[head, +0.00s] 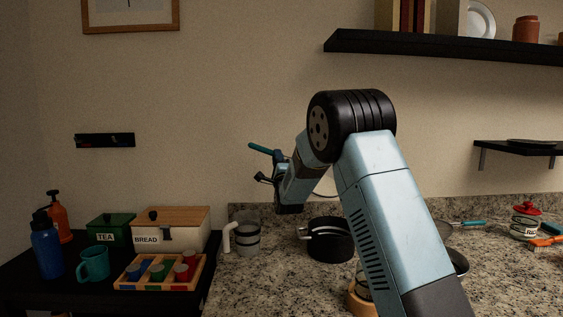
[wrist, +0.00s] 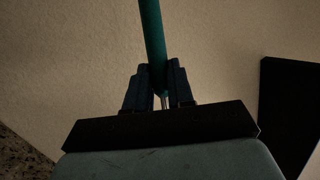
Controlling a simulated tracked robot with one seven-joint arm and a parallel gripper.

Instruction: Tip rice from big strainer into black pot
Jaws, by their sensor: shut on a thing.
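My gripper (head: 272,166) is raised above the worktop, left of and above the black pot (head: 331,246). It is shut on a teal handle (head: 262,148), which sticks out up and to the left. In the wrist view the teal handle (wrist: 151,40) stands between the two dark fingers (wrist: 157,88), with a thin metal part at its lower end.
Left of the pot stands a grey container (head: 246,237) with a pale handle. Another teal-handled tool (head: 470,223) lies at the right, near a red-lidded jar (head: 525,221). A dark side table holds a bread box (head: 171,229). A black shelf (head: 440,46) hangs above.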

